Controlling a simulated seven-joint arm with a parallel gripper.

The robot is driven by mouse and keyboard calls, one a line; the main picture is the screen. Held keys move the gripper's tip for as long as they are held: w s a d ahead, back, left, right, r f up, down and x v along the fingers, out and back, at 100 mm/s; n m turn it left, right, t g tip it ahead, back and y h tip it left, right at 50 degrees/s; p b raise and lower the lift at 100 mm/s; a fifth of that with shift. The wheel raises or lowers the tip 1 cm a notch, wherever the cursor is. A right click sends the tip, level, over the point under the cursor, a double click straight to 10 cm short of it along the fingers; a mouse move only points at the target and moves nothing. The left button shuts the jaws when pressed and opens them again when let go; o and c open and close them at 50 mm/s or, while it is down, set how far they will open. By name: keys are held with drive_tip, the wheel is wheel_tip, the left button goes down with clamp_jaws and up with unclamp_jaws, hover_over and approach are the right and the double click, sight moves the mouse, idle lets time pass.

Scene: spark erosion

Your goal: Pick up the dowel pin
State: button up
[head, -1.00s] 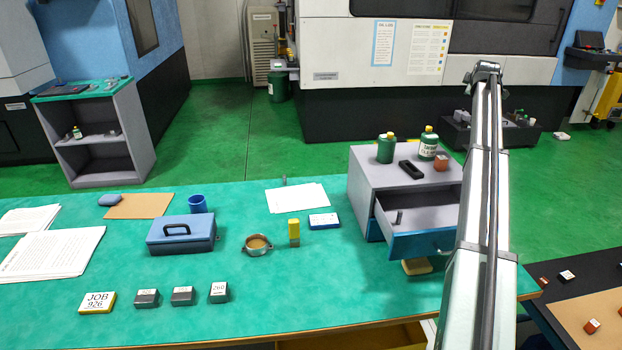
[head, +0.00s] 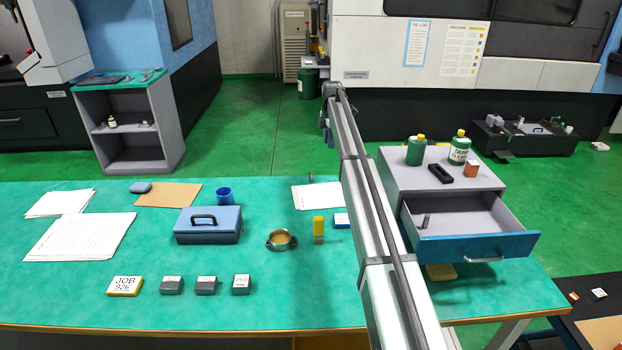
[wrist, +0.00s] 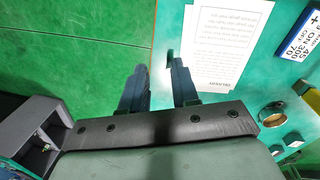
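In the wrist view a small dark piece at that spot, the pin (wrist: 170,54), shows just beyond the right fingertip. My gripper (wrist: 159,68) is open and empty, its two dark fingers spread above the table's far edge. In the head view my arm reaches over the table and its end hides part of the background.
The grey drawer unit (head: 400,174), with bottles on top, stands right of my arm. White sheets (wrist: 230,42) lie by the pin.

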drive_tip(key=s+a+f+n+g, duration=0.1)
drive_tip(key=s+a+f, duration=0.1)
drive_tip(key=a, duration=0.5)
hover_over(311, 181)
drive_tip(key=f, duration=0.8)
drive_tip(key=shift+w+d+f, duration=0.15)
drive_tip(key=shift+w+d, duration=0.05)
drive_tip(key=shift+w, duration=0.1)
drive_tip(key=shift+w+a+f, duration=0.1)
drive_tip(key=shift+f, duration=1.25)
drive_tip(key=shift+a+f, duration=0.1)
drive_tip(key=shift+f, duration=1.2)
drive_tip(key=shift+c, duration=0.4)
clamp_jaws()
